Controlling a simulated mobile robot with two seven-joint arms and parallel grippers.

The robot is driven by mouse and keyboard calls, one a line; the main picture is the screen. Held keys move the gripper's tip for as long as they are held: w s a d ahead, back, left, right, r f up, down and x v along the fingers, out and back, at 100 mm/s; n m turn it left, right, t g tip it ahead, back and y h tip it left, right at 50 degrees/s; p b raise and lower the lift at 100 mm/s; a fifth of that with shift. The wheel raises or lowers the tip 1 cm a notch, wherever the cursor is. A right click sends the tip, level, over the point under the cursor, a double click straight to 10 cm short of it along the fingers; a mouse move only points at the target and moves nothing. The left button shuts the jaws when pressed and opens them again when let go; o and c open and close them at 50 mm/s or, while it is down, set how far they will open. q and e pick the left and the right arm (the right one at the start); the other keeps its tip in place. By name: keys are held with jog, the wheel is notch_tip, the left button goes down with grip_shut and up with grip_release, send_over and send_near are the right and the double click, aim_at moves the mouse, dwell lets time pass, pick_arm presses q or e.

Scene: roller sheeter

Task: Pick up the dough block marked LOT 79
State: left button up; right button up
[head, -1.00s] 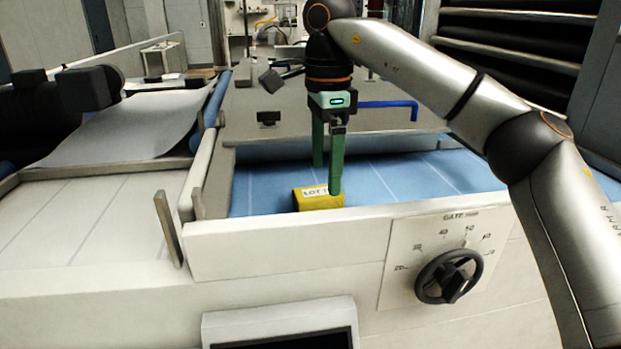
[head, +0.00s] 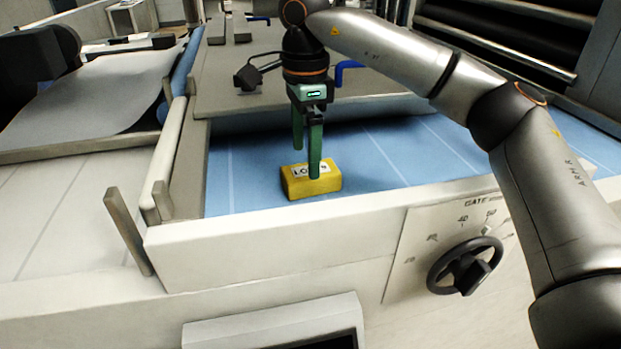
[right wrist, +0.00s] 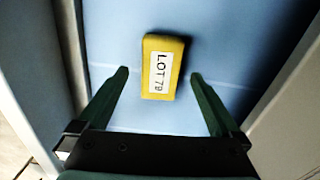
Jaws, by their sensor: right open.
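The yellow dough block (head: 296,188) lies on the blue belt behind the front wall of the machine. Its white label is partly covered by a finger in the head view. In the right wrist view the block (right wrist: 177,83) shows whole and its label reads LOT 79. My right gripper (head: 306,165) points down over the block with green fingers. In the right wrist view the open fingers (right wrist: 159,75) stand on either side, with the block between and beyond their tips, touching neither. My left gripper is not in view.
The blue belt (head: 400,150) is otherwise clear around the block. A pale front wall (head: 290,233) borders it on the near side. A handwheel (head: 464,266) sits on the machine's front at right. A grey upright bar (head: 128,230) stands at left.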

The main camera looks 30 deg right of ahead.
jog(key=f, duration=0.2)
jog(key=d+f, duration=0.1)
jog(key=f, duration=0.1)
jog(key=shift+f, duration=0.6)
grip_shut()
dwell(0.4)
jog(key=shift+r, duration=0.15)
